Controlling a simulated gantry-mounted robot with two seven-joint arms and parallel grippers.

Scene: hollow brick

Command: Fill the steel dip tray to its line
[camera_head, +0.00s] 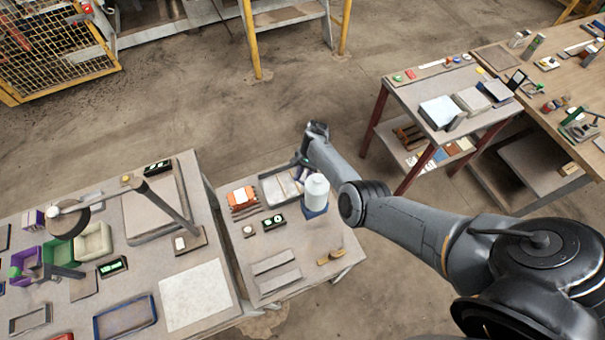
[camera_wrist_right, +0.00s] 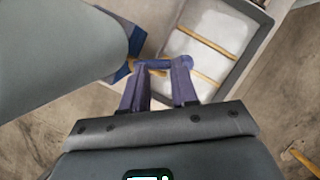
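The steel dip tray (camera_head: 268,193) is a shallow grey tray at the back of the small middle table. In the right wrist view the tray (camera_wrist_right: 262,13) has a pale inside crossed by two tan strips. A white container (camera_head: 317,188) on a blue base (camera_head: 314,212) stands just right of the tray. My right gripper (camera_head: 301,173) reaches down at the tray's back right, beside the container. In the wrist view its fingers (camera_wrist_right: 160,75) stand apart around a short blue bar (camera_wrist_right: 153,63) next to the blue base; whether they grip it is unclear. My left gripper is not seen.
On the same table are an orange-topped item (camera_head: 241,197), a small black-green device (camera_head: 273,221), grey strips (camera_head: 274,262) and a yellow brush-like item (camera_head: 329,257). A crowded table (camera_head: 225,290) adjoins at left. A red-legged table (camera_head: 437,100) stands back right.

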